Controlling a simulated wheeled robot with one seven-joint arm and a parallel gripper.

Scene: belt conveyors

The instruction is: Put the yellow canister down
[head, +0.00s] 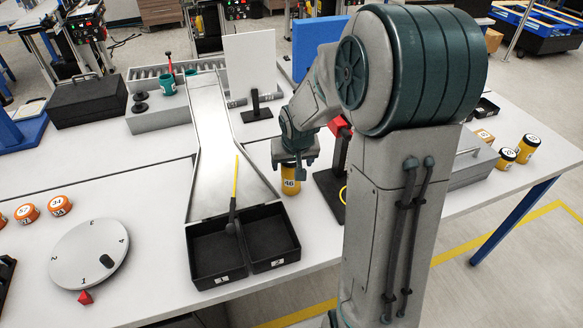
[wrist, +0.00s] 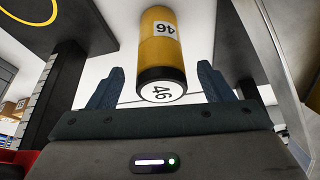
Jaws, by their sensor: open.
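A yellow canister (head: 290,182) with a black top and the number 46 stands on the white table, to the right of the metal chute. My gripper (head: 295,158) is directly above it in the head view and hides its top. In the wrist view the yellow canister (wrist: 161,50) lies between and beyond the two fingers of my gripper (wrist: 160,90). The fingers are open, with gaps on both sides of the canister.
A black two-compartment bin (head: 243,245) stands at the chute's foot (head: 222,150). A black stand (head: 332,190) with a red part is close on the right of the canister. Two more yellow canisters (head: 527,148) stand far right. A numbered turntable (head: 90,253) is at left.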

